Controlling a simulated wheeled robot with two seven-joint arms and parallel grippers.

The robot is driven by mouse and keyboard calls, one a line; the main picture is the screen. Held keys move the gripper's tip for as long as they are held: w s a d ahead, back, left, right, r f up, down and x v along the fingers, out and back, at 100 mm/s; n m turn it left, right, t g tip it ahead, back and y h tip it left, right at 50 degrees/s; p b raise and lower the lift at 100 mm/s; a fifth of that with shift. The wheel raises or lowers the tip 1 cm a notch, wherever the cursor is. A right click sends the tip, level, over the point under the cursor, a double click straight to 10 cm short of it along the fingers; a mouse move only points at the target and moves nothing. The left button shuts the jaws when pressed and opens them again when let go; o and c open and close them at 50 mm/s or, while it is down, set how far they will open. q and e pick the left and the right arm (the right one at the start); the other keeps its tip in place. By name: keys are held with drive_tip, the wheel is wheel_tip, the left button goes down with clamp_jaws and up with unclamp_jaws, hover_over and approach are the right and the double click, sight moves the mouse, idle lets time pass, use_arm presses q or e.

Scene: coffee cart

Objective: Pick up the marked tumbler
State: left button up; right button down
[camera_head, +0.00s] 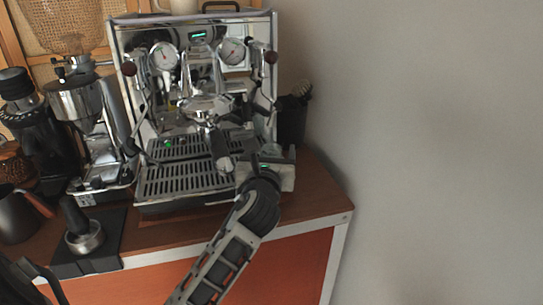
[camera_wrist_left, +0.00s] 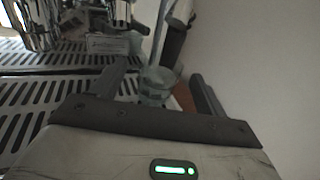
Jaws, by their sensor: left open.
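A small clear, greenish tumbler (camera_wrist_left: 157,86) stands in the left wrist view, beyond and between the two fingers of my left gripper (camera_wrist_left: 162,76). The fingers are apart and I see no contact with the tumbler. I cannot make out a mark on it. In the head view my left gripper (camera_head: 268,153) is over the right front corner of the espresso machine's drip tray, pointing away from me. The tumbler cannot be made out there; the gripper seems to hide it.
The espresso machine (camera_head: 190,85) with its slotted drip tray (camera_head: 185,178) is directly left of the gripper. A black utensil holder (camera_head: 291,122) stands behind at the right, near the wall (camera_head: 430,140). Grinders (camera_head: 80,105) and a tamper (camera_head: 84,238) are at left. The cart's right edge is close.

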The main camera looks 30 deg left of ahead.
sight(273, 141)
use_arm(q)
drive_tip(key=x, duration=0.4)
drive_tip(key=shift+w+a, duration=0.15)
drive_tip(key=shift+w, duration=0.1)
drive_tip(key=shift+c, duration=0.3)
drive_tip(key=c, duration=1)
